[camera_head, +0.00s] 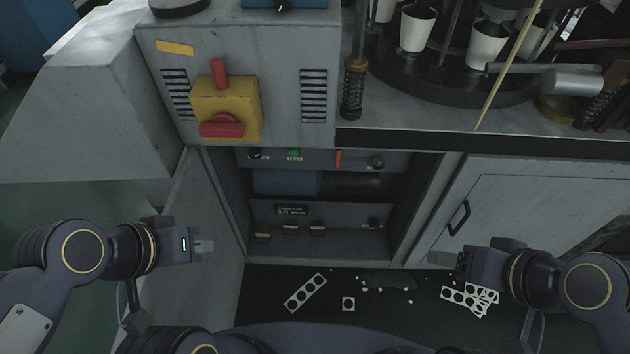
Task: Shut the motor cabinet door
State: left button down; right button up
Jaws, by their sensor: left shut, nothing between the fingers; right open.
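The motor cabinet door (201,196) is a grey panel standing open on the left side of the opening, swung out toward me. The open cabinet (320,213) shows a blue motor (285,183) and a lower panel with a small display. My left gripper (205,246) is shut and empty, its tip over the door panel in the picture. I cannot tell whether it touches the door. My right gripper (464,262) is open and empty, in front of the cabinet's right side, below a black handle (458,217).
A closed grey door (530,205) carries that handle on the right. A yellow switch box (225,108) with a red lever juts out above left. White cups (418,28) stand on a turntable above. Punched strips (305,292) and scraps lie on the dark floor.

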aim_at(203, 294)
jog(key=k+j+z, duration=0.15)
jog(key=k, duration=0.35)
jog(key=k+j+z, duration=0.15)
jog(key=k, duration=0.4)
jog(key=k+j+z, duration=0.15)
jog(key=j, duration=0.3)
jog(key=k+j+z, duration=0.15)
jog(key=j, duration=0.3)
jog(key=k+j+z, duration=0.1)
jog(key=k+j, duration=0.25)
jog(key=j+z, duration=0.1)
jog(key=j, duration=0.6)
jog(key=k+j+z, duration=0.15)
jog(key=j, duration=0.5)
jog(key=i, duration=0.05)
